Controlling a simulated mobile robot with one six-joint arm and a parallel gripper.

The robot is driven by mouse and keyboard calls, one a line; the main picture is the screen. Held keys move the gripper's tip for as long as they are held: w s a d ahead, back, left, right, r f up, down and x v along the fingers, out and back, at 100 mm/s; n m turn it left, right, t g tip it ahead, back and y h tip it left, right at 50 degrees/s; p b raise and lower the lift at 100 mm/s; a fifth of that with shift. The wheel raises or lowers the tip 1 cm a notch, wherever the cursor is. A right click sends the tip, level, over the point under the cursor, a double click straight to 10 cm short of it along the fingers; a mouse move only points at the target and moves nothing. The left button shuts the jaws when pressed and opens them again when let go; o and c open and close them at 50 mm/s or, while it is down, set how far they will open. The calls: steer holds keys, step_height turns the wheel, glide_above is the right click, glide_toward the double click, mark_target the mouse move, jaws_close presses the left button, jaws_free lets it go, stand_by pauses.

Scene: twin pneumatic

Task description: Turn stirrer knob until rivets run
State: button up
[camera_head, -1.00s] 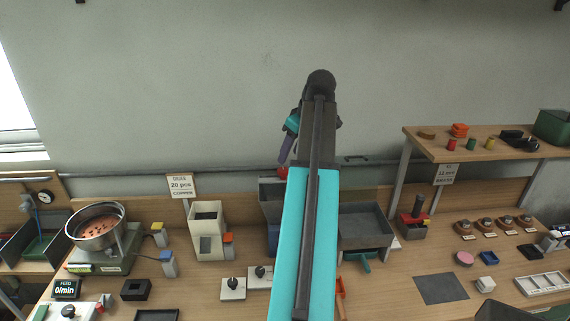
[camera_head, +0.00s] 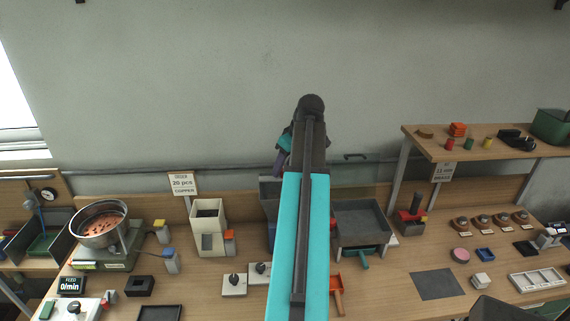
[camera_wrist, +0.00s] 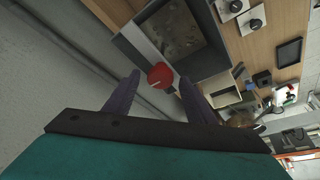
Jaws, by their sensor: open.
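A red round knob (camera_wrist: 160,75) with a pale pointer line sits on a grey box in the wrist view. The box has a dark window (camera_wrist: 174,38) with small brownish pieces behind it. My gripper (camera_wrist: 159,78) is open, its two purple fingers spread on either side of the knob, with gaps on both sides. I cannot tell how far in depth the tips are from it. In the head view my arm hides the knob and most of the grey box (camera_head: 269,191). Copper rivets (camera_head: 100,222) lie in a metal bowl (camera_head: 122,236) at the left.
A feed display (camera_head: 70,285) reads 0/min. A cream hopper (camera_head: 209,238), two white knob plates (camera_head: 234,290) and a grey tray on legs (camera_head: 361,222) stand near my arm. A shelf (camera_head: 480,150) is at right. The wall is close behind the bench.

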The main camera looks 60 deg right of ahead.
steer(key=c, duration=0.8)
steer(key=shift+d, duration=0.3)
steer(key=shift+c, duration=1.1)
steer(key=shift+a, duration=0.25)
steer(key=shift+m, duration=0.3)
